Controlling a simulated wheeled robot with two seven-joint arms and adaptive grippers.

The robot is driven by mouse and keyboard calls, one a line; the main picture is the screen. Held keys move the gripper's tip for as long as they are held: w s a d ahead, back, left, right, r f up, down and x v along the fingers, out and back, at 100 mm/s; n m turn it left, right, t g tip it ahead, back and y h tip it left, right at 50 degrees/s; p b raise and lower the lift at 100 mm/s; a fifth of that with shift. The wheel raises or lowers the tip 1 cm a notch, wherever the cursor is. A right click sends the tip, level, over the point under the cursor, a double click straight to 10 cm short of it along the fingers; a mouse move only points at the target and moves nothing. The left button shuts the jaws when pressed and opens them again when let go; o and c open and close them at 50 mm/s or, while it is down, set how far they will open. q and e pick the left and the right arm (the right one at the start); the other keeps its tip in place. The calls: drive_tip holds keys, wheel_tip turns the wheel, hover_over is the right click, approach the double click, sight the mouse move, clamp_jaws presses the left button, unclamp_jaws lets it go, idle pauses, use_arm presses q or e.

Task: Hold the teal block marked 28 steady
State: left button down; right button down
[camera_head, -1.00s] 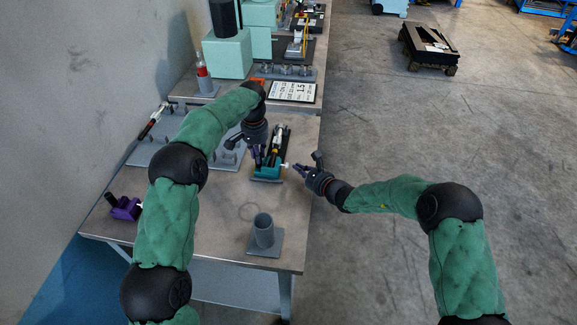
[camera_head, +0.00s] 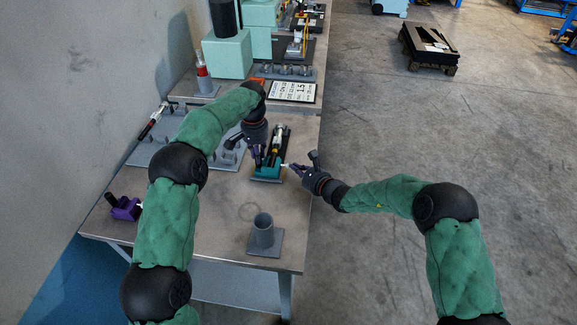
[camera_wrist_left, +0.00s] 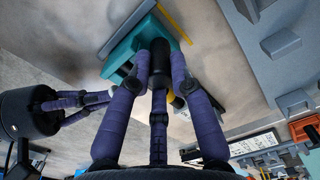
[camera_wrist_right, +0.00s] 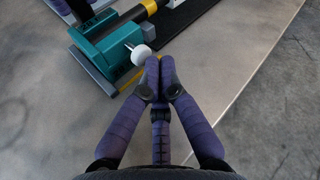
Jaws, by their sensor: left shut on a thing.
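The teal block (camera_head: 267,173) sits on a small dark base on the bench, with a black and yellow cylindrical part behind it. My left gripper (camera_head: 262,156) is shut on the block's black upright post (camera_wrist_left: 160,58), with a finger on each side in the left wrist view. The block also shows in the right wrist view (camera_wrist_right: 112,45), with a white knob (camera_wrist_right: 141,55) on its side. My right gripper (camera_wrist_right: 158,62) has its fingertips together right beside the knob; whether they touch it is unclear.
A grey tube holder (camera_head: 263,236) stands at the bench front. A purple block (camera_head: 124,208) lies at the left edge. A grey rack (camera_head: 150,152) lies behind my left arm, and a label board (camera_head: 292,91) is farther back. Bare bench lies in front of the teal block.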

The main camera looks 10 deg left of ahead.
drive_tip(key=shift+a, duration=0.55)
idle(0.7)
drive_tip(key=shift+d, duration=0.1)
drive_tip(key=shift+s+d, duration=0.1)
drive_tip(key=shift+d, duration=0.85)
drive_tip(key=shift+s+d, duration=0.15)
drive_tip(key=shift+d, duration=2.4)
use_arm(q)
drive_tip(key=c, duration=1)
unclamp_jaws()
drive_tip(key=shift+c, duration=0.2)
